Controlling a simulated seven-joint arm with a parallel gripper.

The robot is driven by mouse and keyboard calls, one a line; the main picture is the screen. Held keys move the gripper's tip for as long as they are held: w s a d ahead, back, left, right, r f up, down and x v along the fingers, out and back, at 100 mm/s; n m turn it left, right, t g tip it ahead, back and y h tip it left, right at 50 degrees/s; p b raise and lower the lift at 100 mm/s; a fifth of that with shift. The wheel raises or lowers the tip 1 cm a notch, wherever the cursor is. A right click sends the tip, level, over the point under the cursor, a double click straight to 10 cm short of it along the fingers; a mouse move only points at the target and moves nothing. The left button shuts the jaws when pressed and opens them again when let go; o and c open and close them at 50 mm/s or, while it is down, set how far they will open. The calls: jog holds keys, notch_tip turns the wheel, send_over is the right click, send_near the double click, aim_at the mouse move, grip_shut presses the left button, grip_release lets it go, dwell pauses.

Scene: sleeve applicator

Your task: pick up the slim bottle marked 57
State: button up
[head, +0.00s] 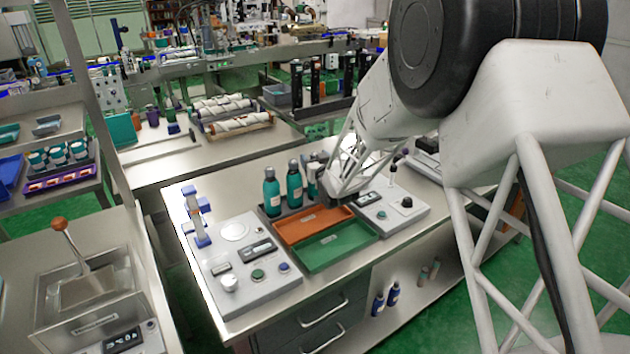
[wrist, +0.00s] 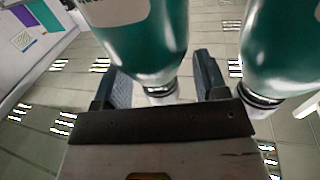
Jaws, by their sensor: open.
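Teal bottles with white labels and dark caps stand in a row at the back of the trays: one at the left (head: 271,192), one in the middle (head: 294,184) and a slimmer-looking one at the right (head: 312,180), partly hidden by my gripper. I cannot read the number 57 on any of them. My gripper (head: 326,183) is at the right end of the row. In the wrist view, my gripper (wrist: 163,85) is open, with the neck of one teal bottle (wrist: 145,40) showing between its fingers. Another teal bottle (wrist: 283,45) is beside the right finger, outside the jaws.
An orange tray (head: 314,228) and a green tray (head: 335,250) lie in front of the bottles. A control panel (head: 240,268) is at the left and another device (head: 405,212) at the right. A blue-and-white stand (head: 196,220) is at the bench's left edge.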

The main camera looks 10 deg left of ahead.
dwell(0.5)
grip_shut()
